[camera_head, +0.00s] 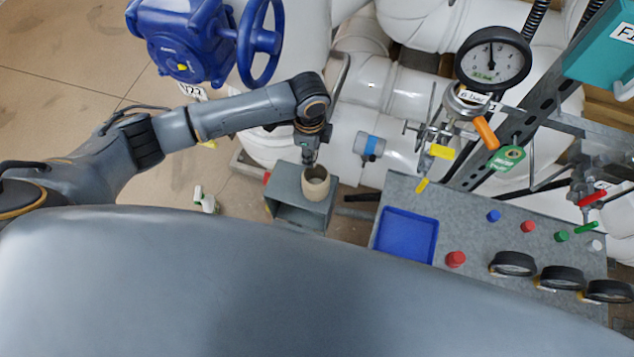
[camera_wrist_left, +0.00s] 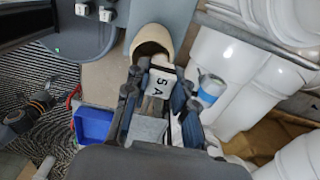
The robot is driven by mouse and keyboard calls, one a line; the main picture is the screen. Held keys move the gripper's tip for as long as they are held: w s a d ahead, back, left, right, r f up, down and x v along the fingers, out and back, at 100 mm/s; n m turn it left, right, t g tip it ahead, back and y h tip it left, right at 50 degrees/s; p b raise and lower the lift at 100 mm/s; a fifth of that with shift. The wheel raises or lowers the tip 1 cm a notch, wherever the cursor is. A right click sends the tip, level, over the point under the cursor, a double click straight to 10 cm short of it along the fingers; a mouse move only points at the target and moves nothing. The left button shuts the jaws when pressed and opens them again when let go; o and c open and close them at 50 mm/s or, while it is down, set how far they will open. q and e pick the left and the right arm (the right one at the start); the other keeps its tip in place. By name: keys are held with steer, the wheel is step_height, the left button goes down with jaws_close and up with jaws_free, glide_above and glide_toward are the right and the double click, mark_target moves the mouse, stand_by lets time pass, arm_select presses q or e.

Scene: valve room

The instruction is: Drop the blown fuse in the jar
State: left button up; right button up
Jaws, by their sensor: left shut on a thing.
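My left gripper (camera_head: 308,160) is shut on a white block-shaped fuse (camera_wrist_left: 161,82) marked "5 A", which shows between its fingers in the left wrist view. The jar (camera_head: 316,185) is a beige, open-topped cup on the grey box-like stand. My left gripper points down at the jar's mouth, at its back edge in the head view. In the left wrist view the fuse's end overlaps the near rim of the jar (camera_wrist_left: 152,38). How far the fuse is above the rim is hard to tell. My right gripper is not in view.
The grey stand (camera_head: 287,209) is open at its front. A grey bench to its right carries a blue tray (camera_head: 405,236), coloured caps and black gauges (camera_head: 513,264). White pipes (camera_head: 400,92) and a blue handwheel valve (camera_head: 185,42) stand behind.

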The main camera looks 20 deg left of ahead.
arm_select(q)
steer(key=shift+r, duration=0.1)
steer(key=o, duration=1.1)
step_height(320, 180, up, 12)
